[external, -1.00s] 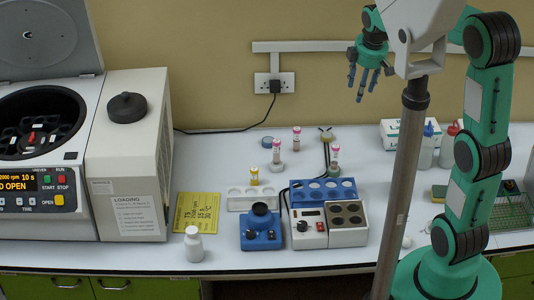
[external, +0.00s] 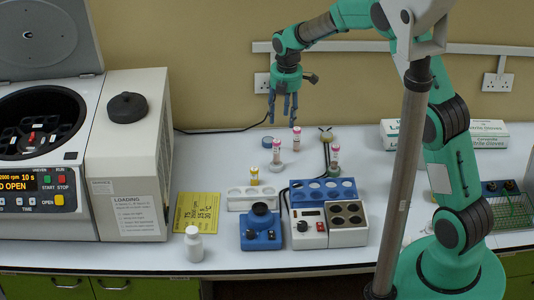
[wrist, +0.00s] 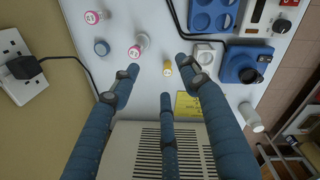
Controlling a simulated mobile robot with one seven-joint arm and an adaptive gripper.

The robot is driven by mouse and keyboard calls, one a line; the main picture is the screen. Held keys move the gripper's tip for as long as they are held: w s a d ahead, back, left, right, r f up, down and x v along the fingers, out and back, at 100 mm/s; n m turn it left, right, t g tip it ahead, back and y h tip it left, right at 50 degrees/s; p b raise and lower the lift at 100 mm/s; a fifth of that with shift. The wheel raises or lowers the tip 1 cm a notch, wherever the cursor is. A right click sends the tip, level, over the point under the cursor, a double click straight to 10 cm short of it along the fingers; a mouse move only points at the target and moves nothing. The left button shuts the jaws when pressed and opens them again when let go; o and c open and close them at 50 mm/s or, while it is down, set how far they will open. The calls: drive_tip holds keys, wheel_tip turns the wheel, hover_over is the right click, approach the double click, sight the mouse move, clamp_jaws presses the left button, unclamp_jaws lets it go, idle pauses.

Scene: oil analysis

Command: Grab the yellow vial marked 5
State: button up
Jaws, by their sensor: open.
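The yellow vial (external: 254,176) stands upright at the back edge of the small white rack (external: 237,203). I cannot tell whether it is in the rack or just behind it, and no number on it is legible. In the wrist view the yellow vial (wrist: 167,68) shows between the fingertips in the picture, but lower down. My gripper (external: 283,108) is open and empty, high above the back of the bench, pointing down, up and to the right of the vial. Its spread blue fingers also show in the wrist view (wrist: 160,78).
Pink-capped vials (external: 296,138) stand near the yellow one; another (external: 276,155) is just behind it. A blue rack (external: 323,183), a blue device (external: 261,232) and a heater block (external: 348,222) are in front. The centrifuge (external: 125,200) is at left. A cable (external: 215,132) runs along the wall.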

sight(254, 176)
drive_tip(key=a+f+n+p, duration=0.1)
drive_tip(key=a+f+n, duration=0.3)
drive_tip(key=a+f, duration=0.5)
drive_tip(key=shift+s+a+f+n+g, duration=0.3)
drive_tip(key=shift+s+f+n, duration=0.15)
drive_tip(key=shift+f, duration=0.5)
drive_tip(key=shift+f+p, duration=0.45)
drive_tip(key=shift+f, duration=3.8)
drive_tip(key=shift+f, duration=0.1)
drive_tip(key=shift+w+f+p, duration=0.1)
drive_tip(key=shift+f+p, duration=0.2)
drive_tip(key=shift+f, duration=2.2)
drive_tip(key=c, duration=1.1)
